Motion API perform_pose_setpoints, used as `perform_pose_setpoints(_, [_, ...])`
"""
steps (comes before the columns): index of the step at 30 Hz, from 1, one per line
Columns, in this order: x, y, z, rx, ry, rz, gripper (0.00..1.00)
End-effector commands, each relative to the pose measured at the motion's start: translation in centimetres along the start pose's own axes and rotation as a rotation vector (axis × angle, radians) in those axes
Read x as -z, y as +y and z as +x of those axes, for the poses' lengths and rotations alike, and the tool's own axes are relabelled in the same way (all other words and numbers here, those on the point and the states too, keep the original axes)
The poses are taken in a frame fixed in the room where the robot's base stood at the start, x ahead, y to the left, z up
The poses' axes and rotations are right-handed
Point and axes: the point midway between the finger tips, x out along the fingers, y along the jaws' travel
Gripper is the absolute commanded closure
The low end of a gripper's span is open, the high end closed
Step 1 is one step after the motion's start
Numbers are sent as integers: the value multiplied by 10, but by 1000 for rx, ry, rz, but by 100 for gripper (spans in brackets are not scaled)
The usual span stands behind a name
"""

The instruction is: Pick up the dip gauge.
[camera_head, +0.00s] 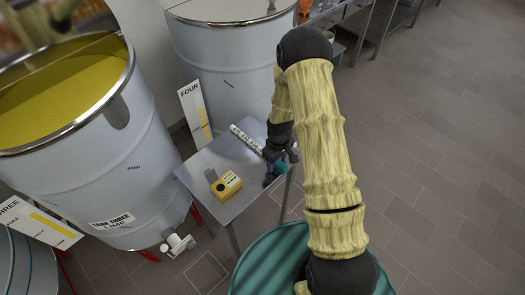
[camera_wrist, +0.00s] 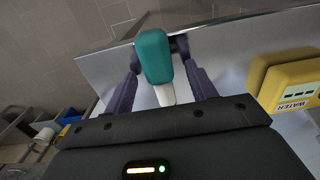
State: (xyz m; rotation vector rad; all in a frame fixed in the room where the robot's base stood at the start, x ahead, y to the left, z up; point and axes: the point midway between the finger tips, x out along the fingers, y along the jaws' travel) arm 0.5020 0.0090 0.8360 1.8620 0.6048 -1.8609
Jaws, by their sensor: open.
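The dip gauge (camera_head: 246,138) is a white rod with dark markings and a teal end, lying on a small grey metal table (camera_head: 205,160). In the wrist view its teal end (camera_wrist: 153,57) sits between the two purple fingers of my gripper (camera_wrist: 158,50), with the white rod running back toward the palm. My gripper (camera_head: 272,177) is open, at the table's right edge by the teal end. Whether the fingers touch it, I cannot tell. My arm and wrist hide part of the rod near that end.
A yellow instrument (camera_head: 227,185) lies on the table; in the wrist view it (camera_wrist: 290,87) is right of the gripper and reads WATER. Large drums stand left (camera_head: 150,150) and behind (camera_head: 225,60). A teal rounded surface (camera_head: 262,265) is at the bottom. Tiled floor at right is clear.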

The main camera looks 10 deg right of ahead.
Motion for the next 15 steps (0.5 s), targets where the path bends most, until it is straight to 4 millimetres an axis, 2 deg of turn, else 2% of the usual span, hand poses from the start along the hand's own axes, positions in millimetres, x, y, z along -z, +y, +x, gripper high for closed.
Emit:
perform_pose_setpoints(11, [0, 0, 0, 0, 0, 0, 44])
perform_pose_setpoints(15, [0, 0, 0, 0, -1, 0, 69])
